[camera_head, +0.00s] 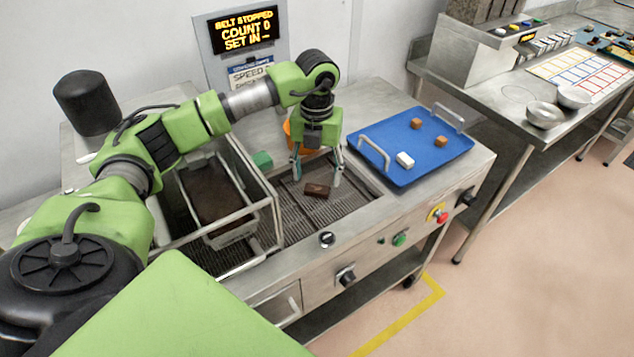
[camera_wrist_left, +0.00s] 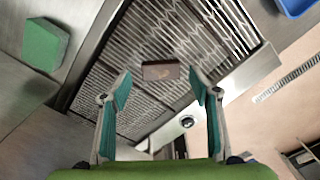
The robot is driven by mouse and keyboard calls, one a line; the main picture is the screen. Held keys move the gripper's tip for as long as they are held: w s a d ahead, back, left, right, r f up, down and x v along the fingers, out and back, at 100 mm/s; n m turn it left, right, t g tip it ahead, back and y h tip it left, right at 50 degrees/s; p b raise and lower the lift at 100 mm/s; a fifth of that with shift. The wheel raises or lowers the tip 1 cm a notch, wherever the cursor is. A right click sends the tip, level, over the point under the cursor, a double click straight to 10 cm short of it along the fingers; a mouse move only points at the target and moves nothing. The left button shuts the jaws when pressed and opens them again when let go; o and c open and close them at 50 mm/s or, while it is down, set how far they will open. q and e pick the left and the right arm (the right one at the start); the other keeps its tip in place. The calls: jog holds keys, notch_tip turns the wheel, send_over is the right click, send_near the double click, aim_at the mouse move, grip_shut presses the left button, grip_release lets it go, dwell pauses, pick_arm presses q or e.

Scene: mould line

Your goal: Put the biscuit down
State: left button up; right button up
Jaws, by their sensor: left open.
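The biscuit (camera_head: 317,190), a small dark brown block, lies on the grey wire-mesh belt (camera_head: 291,221). It also shows in the left wrist view (camera_wrist_left: 160,71), lying on the mesh just beyond my fingertips. My left gripper (camera_head: 317,178) points down over the belt with its two fingers spread on either side above the biscuit. In the left wrist view the gripper (camera_wrist_left: 158,82) has clear gaps between its teal finger pads and the biscuit; no contact shows. My right gripper is not in view.
A blue tray (camera_head: 410,176) with two brown pieces and a white one stands right of the belt. A framed basin (camera_head: 273,195) is at left. A green block (camera_head: 262,159) and an orange item (camera_head: 287,128) sit behind. The display (camera_head: 245,29) reads "BELT STOPPED".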

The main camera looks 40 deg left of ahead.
aim_at(317, 186)
pick_arm(q)
notch_tip(317, 186, up, 9)
jog(key=b, duration=0.2)
dwell(0.5)
